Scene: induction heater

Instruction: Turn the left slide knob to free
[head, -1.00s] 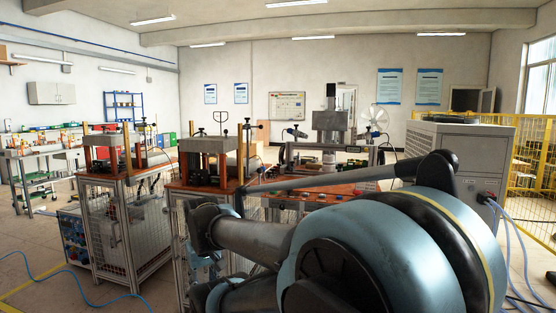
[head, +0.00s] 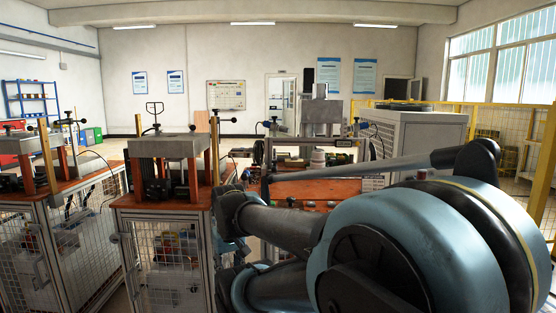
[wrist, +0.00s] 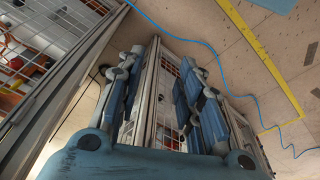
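I cannot pick out the left slide knob with certainty. Small dark knobs show in the head view on the machines, but they are too small to tell apart. The middle bench (head: 325,188) has an orange-brown top and carries a grey upright machine (head: 320,113); my arm covers much of its front. My gripper (wrist: 165,60) shows in the wrist view with its two blue-grey fingers spread apart and nothing between them. It points over the floor beside metal-framed mesh cabinets, away from any knob that I can make out.
A press on a mesh-sided cabinet (head: 163,255) stands left of my arm, with another cabinet (head: 70,240) farther left. A white-grey cooling unit (head: 415,145) and a yellow mesh fence (head: 545,150) are at right. A blue hose (wrist: 215,55) lies on the floor.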

